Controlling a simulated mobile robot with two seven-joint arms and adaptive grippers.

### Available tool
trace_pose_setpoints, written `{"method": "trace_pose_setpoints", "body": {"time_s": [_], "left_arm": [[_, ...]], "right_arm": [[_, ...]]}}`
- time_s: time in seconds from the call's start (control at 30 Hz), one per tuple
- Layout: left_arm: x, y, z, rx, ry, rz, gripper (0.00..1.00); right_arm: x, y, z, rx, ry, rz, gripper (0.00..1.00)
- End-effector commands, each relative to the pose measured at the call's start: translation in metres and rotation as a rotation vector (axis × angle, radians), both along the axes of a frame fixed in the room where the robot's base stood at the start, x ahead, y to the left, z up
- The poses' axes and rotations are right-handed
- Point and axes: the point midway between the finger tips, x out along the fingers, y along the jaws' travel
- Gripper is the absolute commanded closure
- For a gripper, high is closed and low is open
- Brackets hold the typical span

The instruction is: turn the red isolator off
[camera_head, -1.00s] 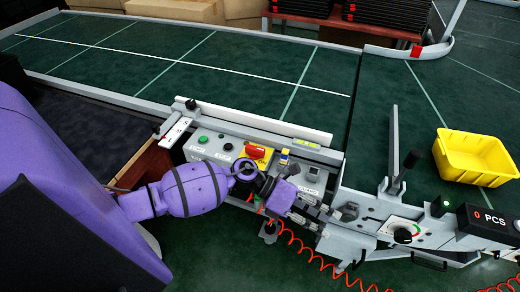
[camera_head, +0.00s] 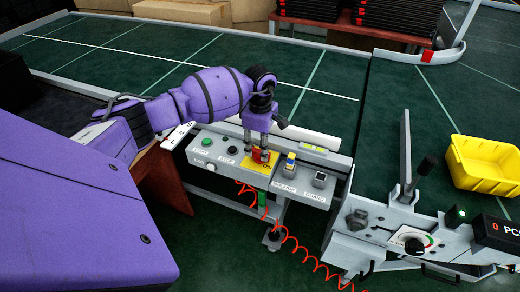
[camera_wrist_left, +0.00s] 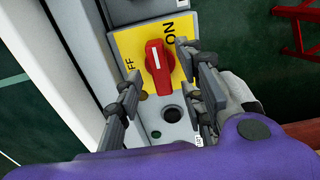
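The red isolator (camera_head: 261,154) is a rotary handle on a yellow plate (camera_head: 255,168) on the grey control panel. In the left wrist view the red handle (camera_wrist_left: 158,66) has a white mark at its top and points between OFF on the left and ON on the upper right, nearer ON. My left gripper (camera_head: 258,150) is over the isolator from above. In the left wrist view its fingers (camera_wrist_left: 160,70) are spread apart, one on each side of the handle, with gaps visible. My right gripper is not in view.
The panel also has a green START button (camera_head: 206,142), a black STOP button (camera_head: 232,149), a blue-yellow switch (camera_head: 290,164) and a guard switch (camera_head: 319,179). A coiled red air hose (camera_head: 295,243) hangs in front. A yellow bin (camera_head: 484,165) stands on the right belt.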

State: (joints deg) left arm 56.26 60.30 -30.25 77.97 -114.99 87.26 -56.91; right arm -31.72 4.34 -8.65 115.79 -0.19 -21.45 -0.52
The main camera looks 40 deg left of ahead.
Motion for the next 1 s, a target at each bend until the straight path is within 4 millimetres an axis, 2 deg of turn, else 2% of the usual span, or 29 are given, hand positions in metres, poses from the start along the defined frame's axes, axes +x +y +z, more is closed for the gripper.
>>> {"method": "trace_pose_setpoints", "body": {"time_s": [0.2, 0.43, 0.47, 0.73, 1.0], "left_arm": [[0.0, 0.0, -0.017, -0.002, 0.0, 0.0, 0.64], [0.0, 0.0, -0.018, -0.001, 0.0, 0.0, 0.64], [0.0, 0.0, -0.018, -0.002, 0.0, 0.0, 0.65], [0.0, 0.0, -0.018, -0.002, 0.0, 0.0, 1.0], [0.0, 0.0, -0.017, -0.002, 0.0, 0.014, 1.0]], "right_arm": [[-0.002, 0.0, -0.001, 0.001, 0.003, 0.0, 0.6], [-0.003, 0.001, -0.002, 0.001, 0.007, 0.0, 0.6], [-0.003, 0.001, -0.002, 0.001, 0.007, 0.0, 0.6], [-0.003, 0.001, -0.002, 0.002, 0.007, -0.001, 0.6], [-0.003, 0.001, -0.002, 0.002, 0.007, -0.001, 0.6]]}}
